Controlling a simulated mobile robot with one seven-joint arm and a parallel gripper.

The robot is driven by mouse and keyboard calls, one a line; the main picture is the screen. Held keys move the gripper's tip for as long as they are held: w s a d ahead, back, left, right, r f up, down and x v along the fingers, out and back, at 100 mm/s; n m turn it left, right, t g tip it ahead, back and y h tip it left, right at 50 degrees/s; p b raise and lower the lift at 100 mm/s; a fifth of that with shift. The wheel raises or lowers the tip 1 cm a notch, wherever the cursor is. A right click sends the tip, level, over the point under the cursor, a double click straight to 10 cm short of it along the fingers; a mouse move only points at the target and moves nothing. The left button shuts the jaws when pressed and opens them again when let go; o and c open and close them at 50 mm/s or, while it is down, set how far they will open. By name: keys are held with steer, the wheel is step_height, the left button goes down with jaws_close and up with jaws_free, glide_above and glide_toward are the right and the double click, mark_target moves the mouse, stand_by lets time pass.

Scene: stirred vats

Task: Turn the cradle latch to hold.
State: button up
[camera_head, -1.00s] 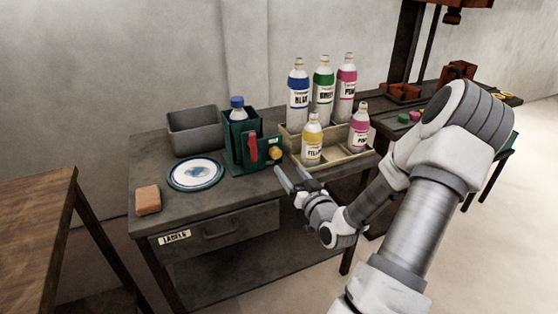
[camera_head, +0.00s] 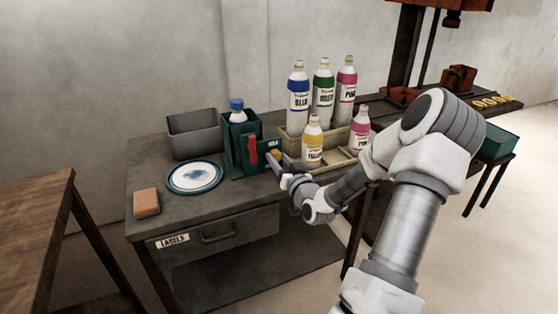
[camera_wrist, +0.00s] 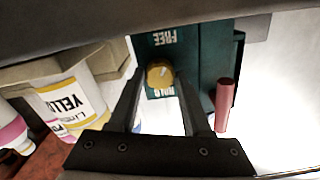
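The green cradle (camera_head: 238,158) stands on the grey table with a blue-capped bottle (camera_head: 237,110) in it and a red handle (camera_head: 253,150) on its front. The latch is a round yellow knob (camera_head: 276,154) on the cradle's right side, partly hidden by my gripper in the head view. In the wrist view, the knob (camera_wrist: 160,74) sits between the upside-down words FREE and HOLD; where it points is unclear. My gripper (camera_wrist: 160,80) is open, one finger on each side of the knob. I cannot tell whether the fingers touch it. It also shows in the head view (camera_head: 276,162).
A wooden rack (camera_head: 295,148) with several labelled bottles stands just right of the cradle, close to my arm. A grey bin (camera_head: 194,133), a plate (camera_head: 194,190) and an orange block (camera_head: 146,203) lie to the left. The table's front edge is clear.

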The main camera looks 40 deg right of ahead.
jaws_close()
